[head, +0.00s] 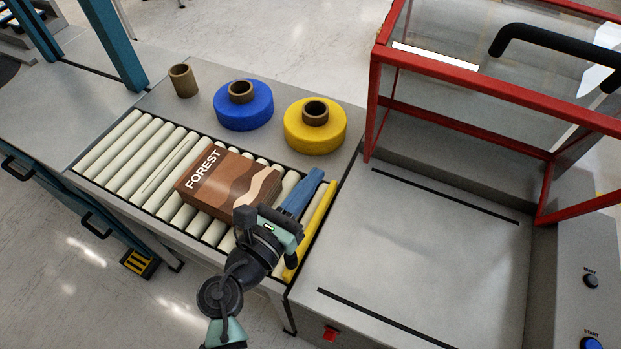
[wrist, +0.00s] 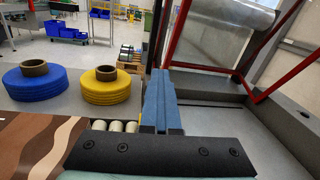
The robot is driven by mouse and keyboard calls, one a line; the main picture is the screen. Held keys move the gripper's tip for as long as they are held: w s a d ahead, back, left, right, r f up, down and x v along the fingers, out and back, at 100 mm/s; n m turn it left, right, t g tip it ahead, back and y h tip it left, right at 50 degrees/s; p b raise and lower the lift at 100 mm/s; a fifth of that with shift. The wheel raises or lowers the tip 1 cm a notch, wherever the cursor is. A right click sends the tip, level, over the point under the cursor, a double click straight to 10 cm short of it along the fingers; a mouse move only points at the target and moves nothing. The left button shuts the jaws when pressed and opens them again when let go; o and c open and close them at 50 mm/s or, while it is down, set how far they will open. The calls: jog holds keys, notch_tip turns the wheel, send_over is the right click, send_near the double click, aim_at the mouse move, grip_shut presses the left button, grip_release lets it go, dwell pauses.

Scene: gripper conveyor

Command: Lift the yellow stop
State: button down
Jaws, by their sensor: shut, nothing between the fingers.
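The yellow stop (head: 317,217) is a long yellow bar across the right end of the roller conveyor. My gripper (head: 314,177) hangs over this end, its blue fingers shut with nothing between them. The fingers lie just left of the stop in the head view and roughly along its length. I cannot tell whether they touch it.
A brown FOREST box (head: 225,180) lies on the rollers (head: 135,160) left of my gripper. A blue roll (head: 243,110), a yellow roll (head: 312,135) and a brown tube (head: 183,80) stand behind. A red-framed clear guard (head: 455,95) rises over the grey surface (head: 410,250) at right.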

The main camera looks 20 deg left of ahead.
jog(key=c, duration=1.6)
grip_release()
jog(key=c, duration=0.6)
grip_release()
jog(key=shift+s, duration=0.15)
jog(key=s, duration=0.4)
jog(key=s+a+b, duration=0.1)
jog(key=s, duration=0.3)
jog(key=s+a, duration=0.1)
jog(key=s, duration=0.3)
jog(key=shift+s, duration=0.3)
